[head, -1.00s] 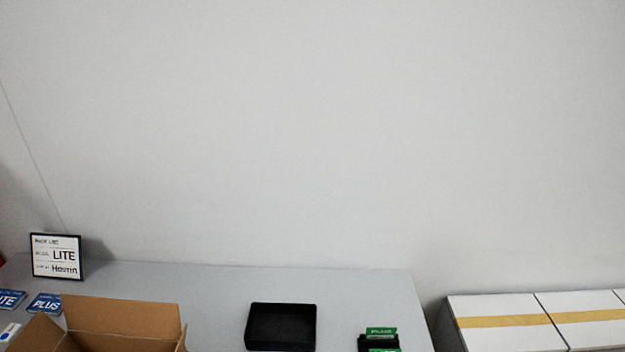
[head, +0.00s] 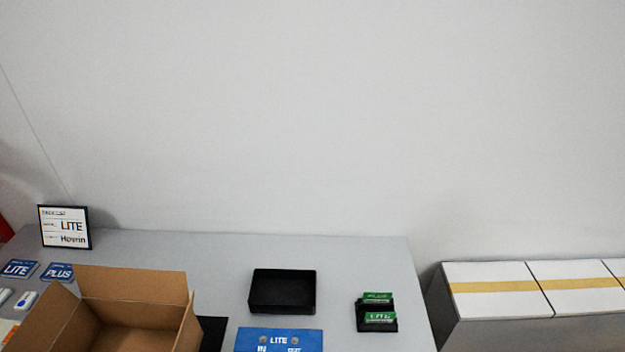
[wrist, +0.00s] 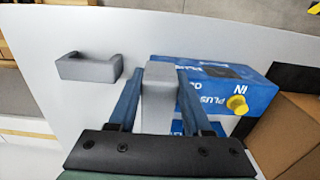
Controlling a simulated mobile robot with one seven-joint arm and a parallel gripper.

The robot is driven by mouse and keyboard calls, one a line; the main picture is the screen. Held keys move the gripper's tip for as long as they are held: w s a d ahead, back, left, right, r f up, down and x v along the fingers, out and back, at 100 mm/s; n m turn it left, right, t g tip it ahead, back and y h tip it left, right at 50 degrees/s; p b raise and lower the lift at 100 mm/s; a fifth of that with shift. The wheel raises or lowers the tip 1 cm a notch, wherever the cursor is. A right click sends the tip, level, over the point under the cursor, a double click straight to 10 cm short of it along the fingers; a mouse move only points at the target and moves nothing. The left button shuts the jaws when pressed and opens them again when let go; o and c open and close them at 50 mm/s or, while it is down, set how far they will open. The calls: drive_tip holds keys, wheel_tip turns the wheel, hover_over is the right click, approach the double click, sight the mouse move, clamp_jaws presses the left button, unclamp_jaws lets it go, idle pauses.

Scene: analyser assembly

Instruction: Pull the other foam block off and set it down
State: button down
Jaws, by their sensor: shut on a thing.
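In the wrist view my gripper (wrist: 160,76) is shut on a grey foam block (wrist: 158,110), with one blue finger on each side. The held block is beside the end of a blue box (wrist: 213,88) marked PLUS and IN, with a yellow cap (wrist: 237,104) on it. I cannot tell whether the block and box touch. Another grey foam block (wrist: 89,69), with a notched shape, lies apart on the pale table to the left. My gripper and both foam blocks are out of the head view.
An open cardboard box (head: 130,283) stands at the table's left. A black tray (head: 282,291) and a black holder with green cards (head: 377,314) are further right. A blue LITE item (head: 279,341) is at the bottom edge. Bare tabletop (head: 225,262) shows behind.

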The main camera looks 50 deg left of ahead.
drive_tip(key=shift+r+p, duration=2.2)
drive_tip(key=shift+r, duration=0.1)
drive_tip(key=shift+f, duration=0.1)
